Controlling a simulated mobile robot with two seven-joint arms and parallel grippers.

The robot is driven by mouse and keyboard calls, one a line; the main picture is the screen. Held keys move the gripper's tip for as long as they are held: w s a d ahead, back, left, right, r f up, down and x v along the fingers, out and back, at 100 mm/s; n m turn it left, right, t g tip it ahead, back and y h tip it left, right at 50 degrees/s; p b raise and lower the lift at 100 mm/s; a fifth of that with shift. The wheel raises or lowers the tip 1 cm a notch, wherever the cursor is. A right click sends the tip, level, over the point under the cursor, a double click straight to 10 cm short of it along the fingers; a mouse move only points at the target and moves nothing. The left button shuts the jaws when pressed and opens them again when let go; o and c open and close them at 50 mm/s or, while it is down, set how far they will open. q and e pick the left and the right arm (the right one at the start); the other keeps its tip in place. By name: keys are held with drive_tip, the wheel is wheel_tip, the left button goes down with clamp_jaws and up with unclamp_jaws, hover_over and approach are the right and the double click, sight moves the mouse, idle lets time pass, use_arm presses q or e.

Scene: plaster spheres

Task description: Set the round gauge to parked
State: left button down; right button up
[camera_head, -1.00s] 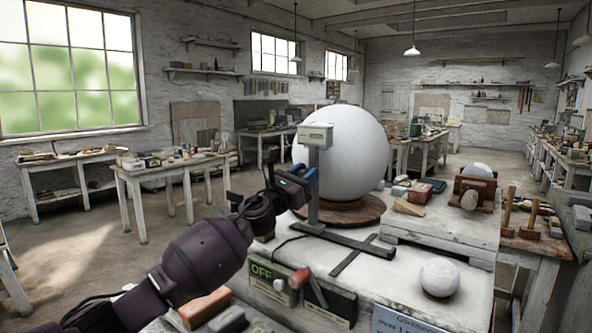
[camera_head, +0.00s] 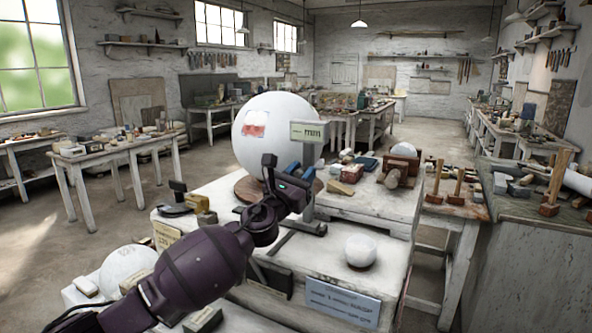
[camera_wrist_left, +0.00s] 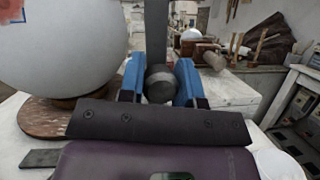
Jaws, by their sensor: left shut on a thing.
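The gauge is a grey upright post (camera_head: 308,208) on a flat foot, with a pale box-shaped head (camera_head: 309,132) bearing dark marks too small to read. It stands in front of and to the right of the big white sphere (camera_head: 265,150), slightly overlapping it in the head view. My left gripper (camera_head: 301,176) is at the post, below the head. In the left wrist view its blue fingers (camera_wrist_left: 160,82) are shut on a round grey knob (camera_wrist_left: 160,88) in front of the post (camera_wrist_left: 157,35). My right gripper is in neither current view.
The big sphere sits on a round wooden base (camera_head: 250,188) on a white bench (camera_head: 345,285) and bears a red patch. A small white sphere (camera_head: 360,250) stands at the bench's front right. A wooden cradle (camera_head: 398,172) and mallets (camera_head: 459,185) are farther right. Open floor lies left.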

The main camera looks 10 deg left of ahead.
use_arm(q)
drive_tip(key=shift+s+d+f, duration=0.1)
drive_tip(key=shift+d, duration=0.1)
drive_tip(key=c, duration=0.8)
unclamp_jaws()
drive_tip(key=shift+d, duration=0.1)
drive_tip(key=v, duration=1.1)
